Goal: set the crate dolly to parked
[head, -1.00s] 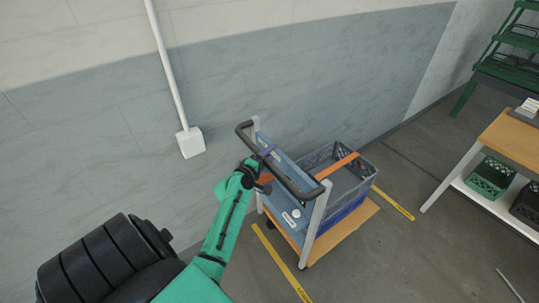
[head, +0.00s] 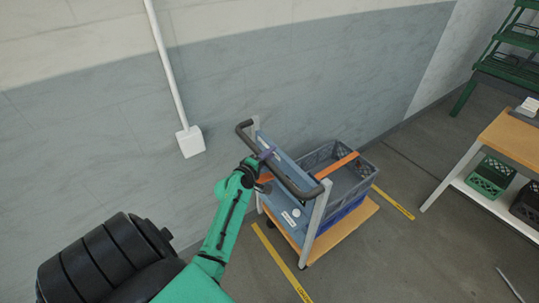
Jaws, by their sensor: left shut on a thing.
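The crate dolly (head: 361,222) stands on the floor by the wall. It has a wooden deck, grey posts, a blue panel and a black push handle (head: 301,188) on the near side. A grey crate (head: 368,176) with an orange strap rides on it, above a blue one. My left gripper (head: 266,157) is at the handle's middle, shut on it; the fingertips are small and partly hidden by the wrist. My right gripper is not in view.
Yellow floor lines (head: 393,202) run on both sides of the dolly. A bench (head: 519,139) with green and black crates on its lower shelf stands at the right. A green rack (head: 511,66) is behind it. A white wall box (head: 190,142) is at the left.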

